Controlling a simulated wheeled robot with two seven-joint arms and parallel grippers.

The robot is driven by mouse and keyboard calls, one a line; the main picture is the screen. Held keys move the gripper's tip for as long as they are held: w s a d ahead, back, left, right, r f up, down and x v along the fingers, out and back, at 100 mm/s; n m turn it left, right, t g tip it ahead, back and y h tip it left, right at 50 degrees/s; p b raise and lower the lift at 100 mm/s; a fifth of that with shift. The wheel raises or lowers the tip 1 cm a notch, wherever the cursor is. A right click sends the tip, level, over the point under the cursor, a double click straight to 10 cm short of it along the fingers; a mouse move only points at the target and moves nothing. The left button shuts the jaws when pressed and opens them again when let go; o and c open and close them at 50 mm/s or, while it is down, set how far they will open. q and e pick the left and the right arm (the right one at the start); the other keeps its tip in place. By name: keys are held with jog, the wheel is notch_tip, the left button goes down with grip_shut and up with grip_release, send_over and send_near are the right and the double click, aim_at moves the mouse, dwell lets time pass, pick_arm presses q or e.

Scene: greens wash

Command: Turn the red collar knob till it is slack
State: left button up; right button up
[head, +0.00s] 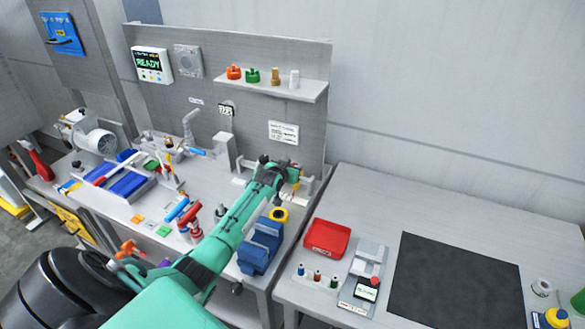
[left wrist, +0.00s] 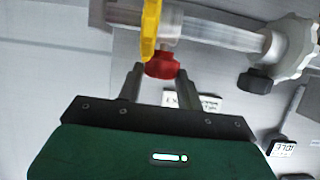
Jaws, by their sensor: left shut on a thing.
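The red collar knob (left wrist: 162,66) shows in the left wrist view, under a pale pipe fitting with a yellow lever (left wrist: 150,28) beside it. My left gripper (left wrist: 159,75) has its two fingers on either side of the knob and is shut on it. In the head view my left gripper (head: 282,168) is at the pipe fitting at the right end of the back bench, and the arm hides much of the fitting. I cannot tell from the picture how tight the knob is. My right gripper is not in view.
A grey pipe (left wrist: 215,34) runs right to a fitting with a black knob (left wrist: 255,80). A blue holder (head: 260,246) and a red tray (head: 326,238) lie right of my arm. A shelf (head: 300,90) with coloured caps hangs above. A black mat (head: 455,285) is bare.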

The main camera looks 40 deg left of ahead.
pick_arm(q)
jog(key=shift+a+m+h, duration=0.1)
jog(key=shift+m+h, duration=0.3)
jog(key=shift+b, duration=0.3)
jog(key=o, duration=1)
jog(key=shift+b+v, duration=1.5)
jog(key=shift+v, duration=5.4)
